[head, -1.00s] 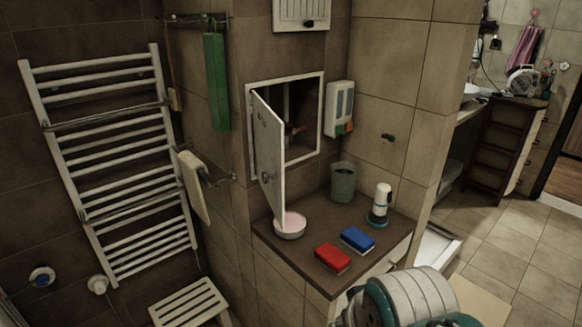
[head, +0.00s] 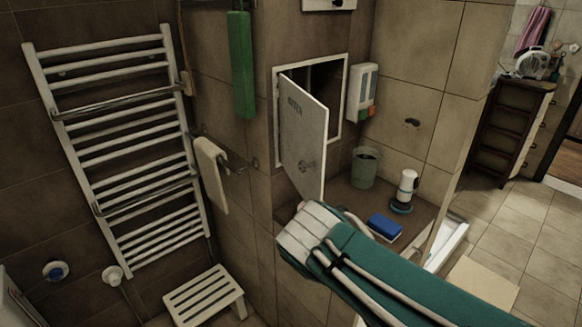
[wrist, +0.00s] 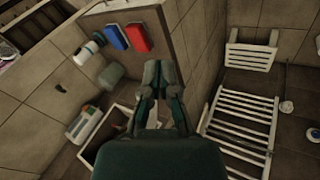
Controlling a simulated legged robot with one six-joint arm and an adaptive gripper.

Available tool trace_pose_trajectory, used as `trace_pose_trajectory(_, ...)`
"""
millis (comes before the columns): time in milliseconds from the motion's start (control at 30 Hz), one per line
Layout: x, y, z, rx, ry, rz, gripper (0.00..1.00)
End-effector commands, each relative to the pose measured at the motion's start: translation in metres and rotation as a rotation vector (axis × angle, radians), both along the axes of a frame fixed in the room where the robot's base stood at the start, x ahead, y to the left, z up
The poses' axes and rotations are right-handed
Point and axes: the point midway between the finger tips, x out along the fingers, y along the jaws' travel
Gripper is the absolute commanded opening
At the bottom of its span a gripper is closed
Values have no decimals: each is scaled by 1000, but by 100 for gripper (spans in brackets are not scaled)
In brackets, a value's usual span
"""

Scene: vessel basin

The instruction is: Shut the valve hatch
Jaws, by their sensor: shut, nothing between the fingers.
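The valve hatch door (head: 303,135) is a pale panel with a small knob and dark lettering on its outer face. It stands part open, swung out from the left side of its white frame (head: 343,98), with a dark gap to the right. In the wrist view the frame and dark recess (wrist: 97,135) show partly behind my gripper. My gripper (wrist: 159,70) is shut and empty in the wrist view, its fingertips over the wall corner and counter edge. In the head view my arm lies below the door and hides the fingertips; I cannot tell whether it touches the door.
The counter (wrist: 163,38) holds a blue sponge (head: 384,227), a red sponge (wrist: 138,38), a white-and-teal bottle (head: 405,190) and a grey cup (head: 364,167). A dispenser (head: 363,92) hangs right of the hatch. A towel rack (head: 120,150) and a white stool (head: 205,294) stand left.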

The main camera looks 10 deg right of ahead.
Motion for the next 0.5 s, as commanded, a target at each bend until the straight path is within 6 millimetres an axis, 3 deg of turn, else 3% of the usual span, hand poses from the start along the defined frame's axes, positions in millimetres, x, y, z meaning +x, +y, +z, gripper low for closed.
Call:
trace_pose_trajectory(167,49,20,20,-336,-28,118,0)
trace_pose_trajectory(267,78,43,37,-514,-103,185,0)
trace_pose_trajectory(400,111,94,61,-727,-262,281,0)
trace_pose_trajectory(500,125,130,75,-825,-374,334,0)
